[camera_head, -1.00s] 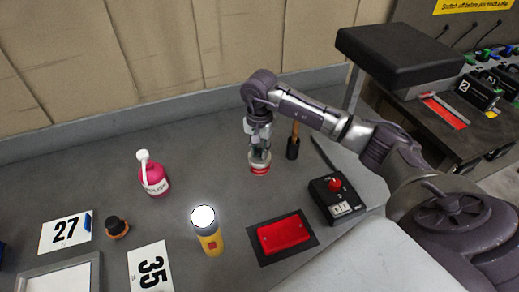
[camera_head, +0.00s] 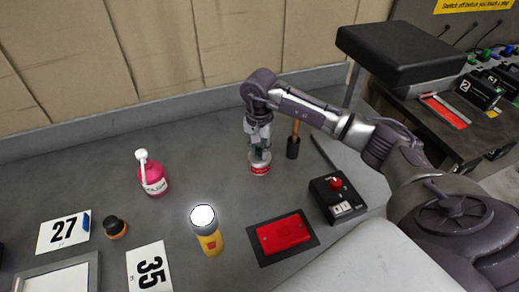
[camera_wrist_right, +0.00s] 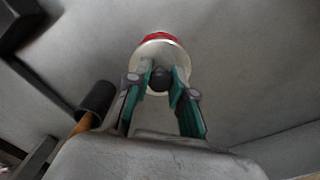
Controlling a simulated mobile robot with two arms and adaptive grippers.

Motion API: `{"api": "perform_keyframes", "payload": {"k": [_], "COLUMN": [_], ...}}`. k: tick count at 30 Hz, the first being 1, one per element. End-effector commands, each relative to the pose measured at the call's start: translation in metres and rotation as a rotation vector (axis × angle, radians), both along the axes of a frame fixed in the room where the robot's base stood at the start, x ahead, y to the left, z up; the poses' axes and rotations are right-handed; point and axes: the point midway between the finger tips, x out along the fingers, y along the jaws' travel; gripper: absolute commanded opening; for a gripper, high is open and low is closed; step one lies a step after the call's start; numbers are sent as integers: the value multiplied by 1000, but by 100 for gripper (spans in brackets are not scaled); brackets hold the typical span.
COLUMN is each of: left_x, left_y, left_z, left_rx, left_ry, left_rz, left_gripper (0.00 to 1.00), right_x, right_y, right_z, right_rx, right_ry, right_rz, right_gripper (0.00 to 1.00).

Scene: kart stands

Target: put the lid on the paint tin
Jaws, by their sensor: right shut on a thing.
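The paint tin (camera_head: 260,169), small with a red and white side, stands on the grey bench top. My right gripper (camera_head: 259,149) points down directly over it. In the right wrist view the fingertips (camera_wrist_right: 159,82) are closed on the dark knob of a pale round lid (camera_wrist_right: 147,54). The tin's red side (camera_wrist_right: 160,37) shows just beyond the lid's far edge. The lid is at the tin's top, but I cannot tell whether it is fully seated. The fingers hide part of the lid. My left gripper is out of view.
The bench left of the tin is clear.

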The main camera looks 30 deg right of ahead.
Motion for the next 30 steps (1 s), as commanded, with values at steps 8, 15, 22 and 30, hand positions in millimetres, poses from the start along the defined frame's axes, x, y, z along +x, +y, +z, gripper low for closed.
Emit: {"api": "perform_keyframes", "payload": {"k": [8,15,22,30], "left_x": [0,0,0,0], "left_y": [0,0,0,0], "left_z": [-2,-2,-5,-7], "left_rx": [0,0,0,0], "left_ry": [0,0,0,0], "left_rz": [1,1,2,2], "left_gripper": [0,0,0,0], "right_x": [0,0,0,0], "right_y": [0,0,0,0], "right_z": [-1,-1,-1,-1], "right_rx": [1,1,1,1], "right_ry": [-1,-1,-1,0], "right_rz": [0,0,0,1], "right_gripper": [0,0,0,0]}}
